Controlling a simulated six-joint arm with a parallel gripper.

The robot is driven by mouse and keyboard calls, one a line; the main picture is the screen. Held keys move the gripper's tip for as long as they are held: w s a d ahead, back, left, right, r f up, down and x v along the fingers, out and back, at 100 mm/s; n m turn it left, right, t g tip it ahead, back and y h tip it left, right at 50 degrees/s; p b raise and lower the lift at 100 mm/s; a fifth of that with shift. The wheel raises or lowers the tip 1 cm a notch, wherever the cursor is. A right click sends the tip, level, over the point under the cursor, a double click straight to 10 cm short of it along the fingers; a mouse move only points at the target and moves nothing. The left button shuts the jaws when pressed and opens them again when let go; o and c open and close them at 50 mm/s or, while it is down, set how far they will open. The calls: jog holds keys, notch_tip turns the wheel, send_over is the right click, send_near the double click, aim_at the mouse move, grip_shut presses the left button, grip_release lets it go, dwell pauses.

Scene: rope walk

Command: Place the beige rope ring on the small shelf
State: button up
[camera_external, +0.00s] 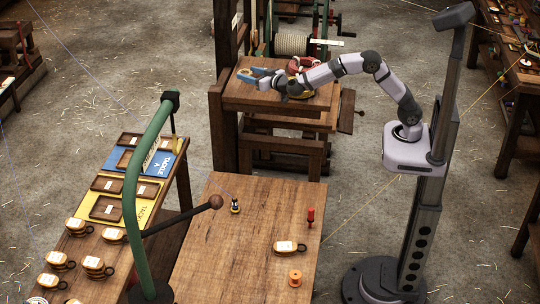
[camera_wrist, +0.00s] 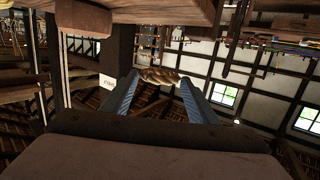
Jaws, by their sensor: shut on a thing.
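In the wrist view, my gripper (camera_wrist: 159,82) has its two blue fingers closed on a tan-brown twisted rope piece, the rope ring (camera_wrist: 160,75). Only a short stretch of it shows between the fingertips. In the external view, my gripper (camera_external: 250,74) reaches left over the small wooden shelf (camera_external: 240,96) on the frame at the back. I cannot make out the held ring there, nor whether it touches the shelf.
A red coil (camera_external: 294,66) lies at the shelf's back, partly behind my arm. Labelled rope rings (camera_external: 94,264) stand on the left bench. The front table holds a beige labelled ring (camera_external: 287,247), an orange spool (camera_external: 295,278) and a red peg (camera_external: 311,216). A green curved post stands between them.

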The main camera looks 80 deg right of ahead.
aim_at(252, 92)
jog(key=shift+s+d+r+h+p, duration=0.1)
jog(key=shift+d+r+h+p, duration=0.3)
jog(key=shift+d+r, duration=0.5)
jog(key=shift+d+f+m, duration=0.1)
jog(key=shift+d+m, duration=0.2)
jog(key=shift+d, duration=0.1)
jog(key=shift+f+p, duration=1.4)
jog(key=shift+f, duration=3.6)
jog(key=shift+f, duration=0.15)
jog(key=o, duration=1)
